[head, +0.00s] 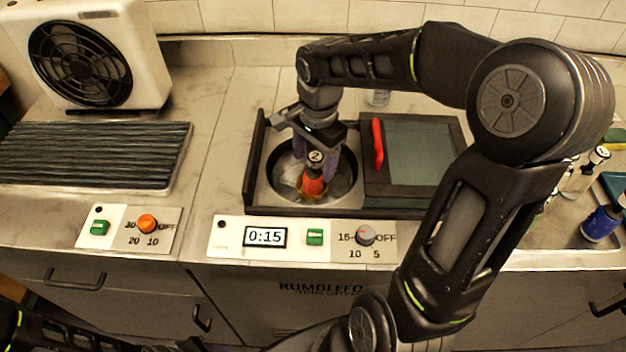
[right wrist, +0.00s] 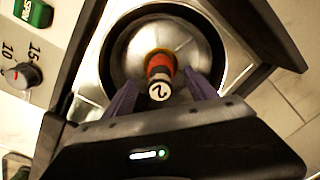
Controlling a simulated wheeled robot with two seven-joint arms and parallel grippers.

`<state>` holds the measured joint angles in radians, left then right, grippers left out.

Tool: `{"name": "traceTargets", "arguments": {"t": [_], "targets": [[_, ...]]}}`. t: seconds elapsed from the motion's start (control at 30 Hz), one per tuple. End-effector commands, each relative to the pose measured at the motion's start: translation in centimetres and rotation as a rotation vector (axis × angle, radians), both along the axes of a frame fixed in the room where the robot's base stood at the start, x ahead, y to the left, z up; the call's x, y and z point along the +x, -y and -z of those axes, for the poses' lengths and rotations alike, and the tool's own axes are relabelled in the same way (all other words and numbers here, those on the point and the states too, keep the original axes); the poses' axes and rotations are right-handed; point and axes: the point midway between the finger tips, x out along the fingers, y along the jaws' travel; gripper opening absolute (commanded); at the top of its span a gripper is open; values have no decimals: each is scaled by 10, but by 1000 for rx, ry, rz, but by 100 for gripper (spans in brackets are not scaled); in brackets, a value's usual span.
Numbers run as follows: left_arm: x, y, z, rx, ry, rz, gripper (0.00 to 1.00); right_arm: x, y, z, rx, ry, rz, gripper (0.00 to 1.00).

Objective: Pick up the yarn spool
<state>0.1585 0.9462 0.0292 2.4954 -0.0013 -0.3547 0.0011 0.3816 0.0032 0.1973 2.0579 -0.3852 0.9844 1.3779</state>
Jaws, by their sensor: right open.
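The yarn spool (head: 313,187) is orange-red with a pale cap marked 2. It stands inside the round metal drum (head: 283,190) of the spin dryer, and it also shows in the right wrist view (right wrist: 162,66). My right gripper (head: 316,161) reaches down into the drum from above. Its two purple fingers are open, one on each side of the spool's capped end in the right wrist view (right wrist: 163,87). A gap shows between the fingers and the spool. The spool's lower end is partly hidden. My left gripper is not in view.
The drum's open lid (head: 417,150) with a red handle (head: 377,145) lies to the right. A control panel with a 0:15 display (head: 265,236) is in front. A fan heater (head: 90,52) and a dark ribbed rack (head: 90,155) stand left. A blue spool (head: 600,224) stands at far right.

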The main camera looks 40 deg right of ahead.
Motion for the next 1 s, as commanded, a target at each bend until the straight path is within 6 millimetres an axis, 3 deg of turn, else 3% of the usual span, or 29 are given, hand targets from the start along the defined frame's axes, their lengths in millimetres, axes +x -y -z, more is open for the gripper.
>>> {"name": "traceTargets", "arguments": {"t": [0.3, 0.9, 1.0], "targets": [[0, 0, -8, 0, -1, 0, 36, 3, 3, 40, 1, -2, -1, 66], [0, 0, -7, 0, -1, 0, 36, 3, 3, 41, 0, 0, 0, 66], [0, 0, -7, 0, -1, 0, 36, 3, 3, 41, 0, 0, 0, 58]]}}
